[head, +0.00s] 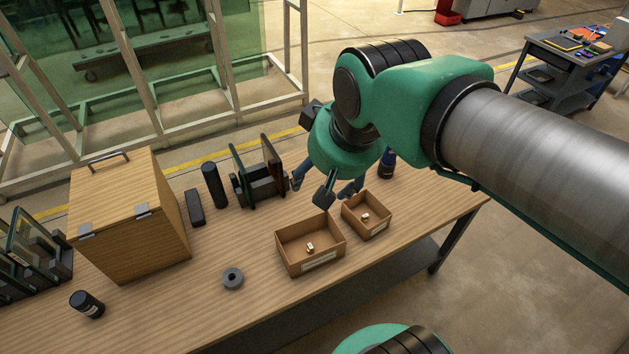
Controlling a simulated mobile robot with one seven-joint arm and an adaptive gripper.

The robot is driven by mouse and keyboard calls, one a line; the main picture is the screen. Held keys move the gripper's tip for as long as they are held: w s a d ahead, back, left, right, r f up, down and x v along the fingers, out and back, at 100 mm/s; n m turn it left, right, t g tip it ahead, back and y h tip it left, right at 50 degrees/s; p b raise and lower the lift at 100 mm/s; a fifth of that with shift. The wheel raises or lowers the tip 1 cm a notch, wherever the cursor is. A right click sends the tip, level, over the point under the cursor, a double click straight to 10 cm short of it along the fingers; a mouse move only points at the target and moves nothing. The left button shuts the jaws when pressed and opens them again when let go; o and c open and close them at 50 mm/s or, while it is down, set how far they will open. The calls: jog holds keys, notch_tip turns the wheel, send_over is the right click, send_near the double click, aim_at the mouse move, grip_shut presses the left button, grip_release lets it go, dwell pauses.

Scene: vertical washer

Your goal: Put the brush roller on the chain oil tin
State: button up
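A black upright cylinder (212,185), which looks like the brush roller, stands on the table between the wooden cabinet and a dark rack. A dark blue container (387,163) stands at the right, partly hidden by my arm. My gripper (325,184) is above the table, behind the open boxes and right of the rack. Its fingers look spread apart, with nothing visible between them.
The wooden cabinet (130,220) stands at the left. A black block (195,207) is beside the cylinder, and the dark rack (260,182) is to its right. Two open boxes (310,262) (367,232) hold small metal parts. A grey ring (232,278) lies in front. The front-left table middle is clear.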

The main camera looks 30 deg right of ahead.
jog(key=shift+n, duration=0.3)
jog(key=s, duration=0.1)
jog(key=s+a+f, duration=0.1)
jog(key=s+f, duration=0.1)
jog(key=s, duration=0.1)
jog(key=shift+a, duration=0.25)
notch_tip(320, 180, down, 10)
jog(key=b, duration=0.9)
jog(key=shift+r+b, duration=0.25)
jog(key=shift+b, duration=0.1)
